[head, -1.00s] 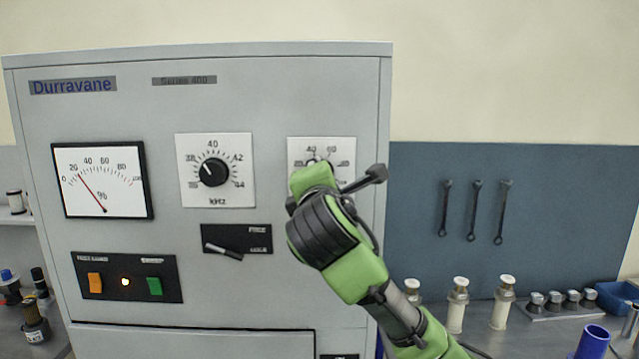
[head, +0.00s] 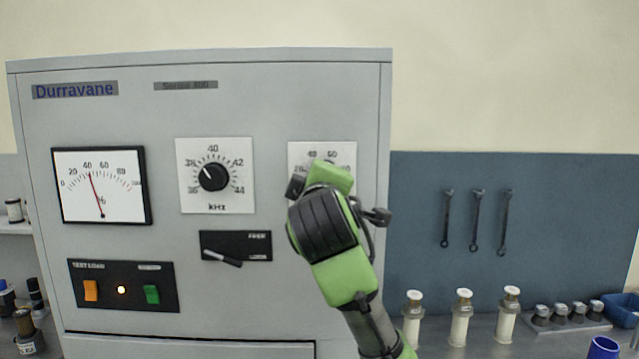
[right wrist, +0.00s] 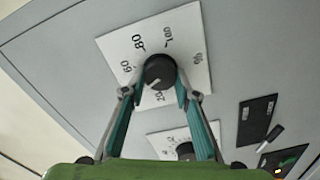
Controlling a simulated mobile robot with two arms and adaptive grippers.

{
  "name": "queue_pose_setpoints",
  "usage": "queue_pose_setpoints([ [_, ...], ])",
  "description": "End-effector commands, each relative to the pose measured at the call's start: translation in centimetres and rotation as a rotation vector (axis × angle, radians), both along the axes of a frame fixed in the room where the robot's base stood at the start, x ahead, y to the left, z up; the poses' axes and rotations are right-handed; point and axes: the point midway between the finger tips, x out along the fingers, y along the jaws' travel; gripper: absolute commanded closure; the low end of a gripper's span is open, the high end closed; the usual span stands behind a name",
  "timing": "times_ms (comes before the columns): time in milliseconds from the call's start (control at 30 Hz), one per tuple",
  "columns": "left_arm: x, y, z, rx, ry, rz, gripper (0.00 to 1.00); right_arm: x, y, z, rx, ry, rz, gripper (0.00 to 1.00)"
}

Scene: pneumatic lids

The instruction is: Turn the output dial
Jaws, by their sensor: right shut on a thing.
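The output dial is a round black knob (right wrist: 160,72) on a white scale plate marked in percent (right wrist: 190,30). In the head view the plate (head: 345,150) shows only in part and my right gripper hides the knob. In the right wrist view my right gripper (right wrist: 157,88) has its two fingers shut on the knob, one on each side. A pale mark on the knob points to the lower left of that picture. The percent meter (head: 122,190) on the left has its red needle near 40. My left gripper is not in view.
A kHz dial (head: 213,177) sits left of the output dial. Below it is a black plate with a lever (head: 222,257). A button panel (head: 122,286) has an orange button, a lit lamp and a green button. Several wrenches hang on the blue board (head: 570,215) at right.

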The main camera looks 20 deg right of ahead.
Motion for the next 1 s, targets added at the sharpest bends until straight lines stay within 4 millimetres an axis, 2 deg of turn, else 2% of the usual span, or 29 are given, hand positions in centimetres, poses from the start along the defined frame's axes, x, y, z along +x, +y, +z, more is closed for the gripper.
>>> queue_pose_setpoints([
  [633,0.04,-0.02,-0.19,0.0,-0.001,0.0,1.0,0.03,-0.02,-0.1,0.05,-0.012,-0.001,0.93],
  [667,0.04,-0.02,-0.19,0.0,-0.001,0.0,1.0,0.03,-0.02,-0.1,0.05,-0.011,-0.001,0.67],
  [700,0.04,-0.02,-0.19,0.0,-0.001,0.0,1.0,0.03,-0.02,-0.1,0.05,-0.011,-0.001,0.56],
  [1000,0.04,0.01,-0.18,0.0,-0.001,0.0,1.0,0.01,0.0,-0.03,0.049,-0.013,-0.001,0.55],
])
